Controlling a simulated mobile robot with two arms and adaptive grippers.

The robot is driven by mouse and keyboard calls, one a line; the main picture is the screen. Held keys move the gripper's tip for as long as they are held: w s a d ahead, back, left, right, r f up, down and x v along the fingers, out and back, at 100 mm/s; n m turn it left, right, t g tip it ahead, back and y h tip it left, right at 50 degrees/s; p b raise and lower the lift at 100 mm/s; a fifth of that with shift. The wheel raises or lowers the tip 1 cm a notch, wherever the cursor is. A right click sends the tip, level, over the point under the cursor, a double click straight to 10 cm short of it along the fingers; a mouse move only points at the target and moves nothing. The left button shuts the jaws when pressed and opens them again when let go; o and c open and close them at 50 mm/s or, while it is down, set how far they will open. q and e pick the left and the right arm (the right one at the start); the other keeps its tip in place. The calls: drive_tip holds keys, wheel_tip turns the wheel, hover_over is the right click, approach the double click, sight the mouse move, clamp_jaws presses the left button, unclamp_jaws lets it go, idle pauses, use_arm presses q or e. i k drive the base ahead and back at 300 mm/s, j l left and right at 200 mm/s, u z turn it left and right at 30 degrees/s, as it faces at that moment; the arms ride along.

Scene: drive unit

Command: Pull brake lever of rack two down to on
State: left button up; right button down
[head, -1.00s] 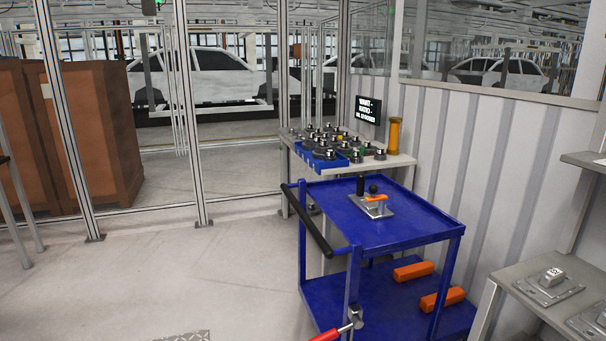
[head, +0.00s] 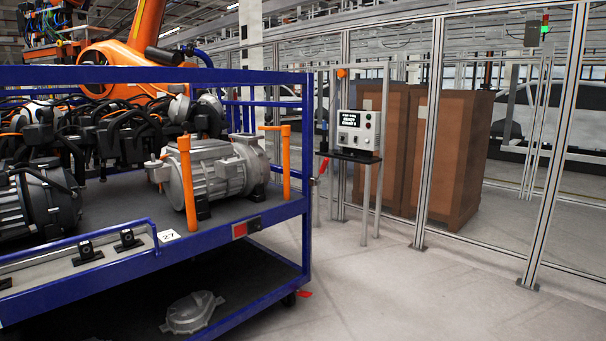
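A blue rack (head: 290,211) fills the left of the head view, with grey motor units (head: 210,172) on its upper deck. A small white tag (head: 168,236) on its front seems to read 27. A red block (head: 240,230) sits on its side rail near the corner. A small red piece (head: 304,293) shows low by the wheel, and a red handle-like piece (head: 323,166) shows beside the corner post. I cannot tell whether either is the brake lever, or its position. Neither of my grippers is in view.
A grey control box (head: 357,131) with a small screen stands on a stand behind the rack. Brown cabinets (head: 440,150) stand behind a framed glass fence (head: 431,130). An orange robot arm (head: 140,45) is behind the rack. The floor (head: 400,300) at the right front is clear.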

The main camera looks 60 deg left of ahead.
sight(323, 168)
drive_tip(key=u, duration=1.7)
drive_tip(key=i+l, duration=0.15)
drive_tip(key=i, duration=0.6)
drive_tip(key=i+l, duration=0.15)
drive_tip(key=i, duration=0.6)
drive_tip(key=i+l, duration=0.15)
drive_tip(key=i, duration=0.6)
drive_tip(key=i+l, duration=0.15)
drive_tip(key=i, duration=0.6)
drive_tip(key=i+l, duration=0.15)
drive_tip(key=i, duration=0.6)
